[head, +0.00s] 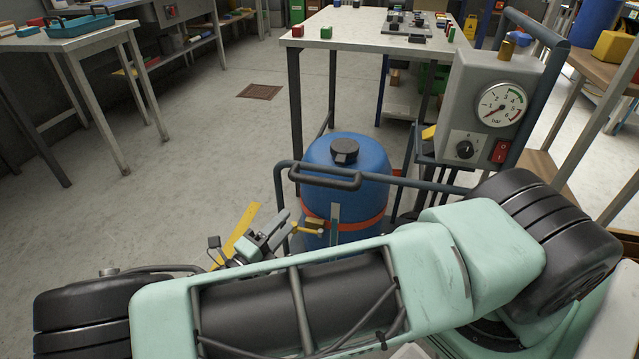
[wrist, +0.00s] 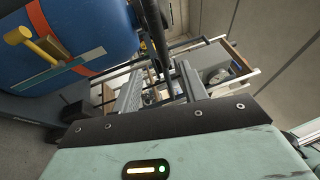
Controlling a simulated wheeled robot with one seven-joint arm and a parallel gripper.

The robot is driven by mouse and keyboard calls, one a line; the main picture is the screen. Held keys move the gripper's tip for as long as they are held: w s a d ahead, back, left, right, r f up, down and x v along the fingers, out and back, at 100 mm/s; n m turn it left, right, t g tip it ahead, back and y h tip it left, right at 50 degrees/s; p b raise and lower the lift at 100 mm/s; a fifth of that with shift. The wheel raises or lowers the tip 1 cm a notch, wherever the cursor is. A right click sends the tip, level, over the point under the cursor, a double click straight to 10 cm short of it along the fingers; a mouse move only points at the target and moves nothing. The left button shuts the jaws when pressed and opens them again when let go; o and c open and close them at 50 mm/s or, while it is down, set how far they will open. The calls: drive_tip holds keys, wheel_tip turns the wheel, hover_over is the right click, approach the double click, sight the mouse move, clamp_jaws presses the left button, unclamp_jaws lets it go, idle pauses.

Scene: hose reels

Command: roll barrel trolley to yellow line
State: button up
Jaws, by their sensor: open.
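The blue barrel (head: 370,160) with a black cap stands upright in the middle of the head view, with an orange strap around it. The trolley's dark tube handle (head: 318,180) with a thick grip crosses in front of the barrel. My arm hides the trolley's lower part. My gripper (head: 275,230) is open, low at the barrel's left. In the wrist view the barrel (wrist: 70,35) is at upper left, and a dark upright tube (wrist: 152,30) shows beyond my fingers (wrist: 160,88). A yellow strip (head: 238,232) shows behind my gripper; I cannot tell whether it is the floor line.
A grey gauge box (head: 490,100) on a post stands close at the barrel's right. A white-topped table (head: 345,32) is behind the barrel, and another table (head: 60,40) is at far left. Open floor (head: 210,140) with a brown drain plate lies between them.

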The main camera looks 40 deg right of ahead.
drive_tip(key=b+x, duration=0.1)
drive_tip(key=x, duration=1.6)
drive_tip(key=shift+d+f, duration=0.15)
drive_tip(key=c, duration=0.7)
clamp_jaws()
drive_tip(key=shift+w, duration=0.1)
